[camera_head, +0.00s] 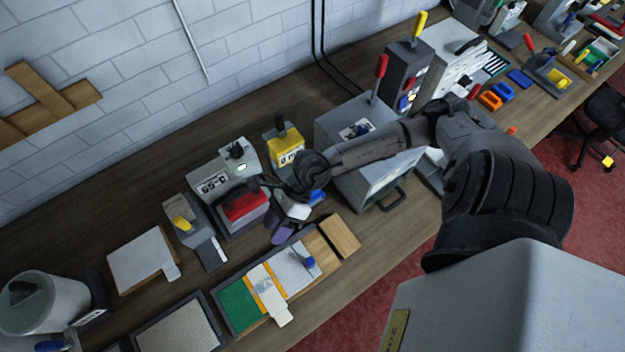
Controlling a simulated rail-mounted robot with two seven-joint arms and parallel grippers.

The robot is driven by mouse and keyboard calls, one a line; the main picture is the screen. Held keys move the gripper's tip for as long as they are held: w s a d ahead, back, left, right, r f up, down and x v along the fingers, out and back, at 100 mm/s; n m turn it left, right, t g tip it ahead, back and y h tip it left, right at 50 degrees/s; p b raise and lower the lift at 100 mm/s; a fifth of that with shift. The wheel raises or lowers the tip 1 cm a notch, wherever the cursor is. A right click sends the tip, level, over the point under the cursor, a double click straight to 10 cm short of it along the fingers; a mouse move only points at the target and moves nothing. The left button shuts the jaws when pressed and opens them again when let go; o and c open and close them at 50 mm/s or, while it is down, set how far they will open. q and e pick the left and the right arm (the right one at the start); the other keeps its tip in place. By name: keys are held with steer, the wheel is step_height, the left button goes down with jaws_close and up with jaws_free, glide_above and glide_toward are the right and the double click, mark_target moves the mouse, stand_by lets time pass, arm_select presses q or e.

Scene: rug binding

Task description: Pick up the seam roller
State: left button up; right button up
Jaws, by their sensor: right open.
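My right arm reaches in from the right, and its gripper (284,222) hangs over the workbench, just behind the long tray (222,299). It is open, and I see nothing held in it. Its fingers are small and partly blend with the things behind. A small tool with a blue top (310,262) stands on the pale panel in the tray, a little in front and to the right of the gripper. It may be the seam roller, but it is too small to be sure. My left gripper is not in view.
A grey machine with a red front (243,204) stands left of the gripper, and a yellow unit (284,152) behind it. A large grey box (352,120) stands under my forearm. A wooden block (340,235) lies at the front edge.

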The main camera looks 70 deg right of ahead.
steer(key=d+f+n+g+h, duration=0.1)
steer(key=d+f+n+h, duration=0.1)
steer(key=d+h, duration=0.5)
steer(key=d+f+n+g+h, duration=0.2)
steer(key=d+f+h, duration=0.15)
steer(key=d, duration=0.85)
steer(key=f, duration=0.2)
steer(key=f+p, duration=0.1)
steer(key=f, duration=0.3)
steer(key=shift+s+d+f, duration=0.15)
steer(key=shift+s+f, duration=0.15)
steer(key=shift+f, duration=0.45)
steer(key=shift+f+p, duration=0.45)
step_height(320, 180, down, 3)
steer(key=shift+f+p, duration=0.15)
steer(key=shift+p, duration=0.25)
steer(key=shift+f, duration=0.55)
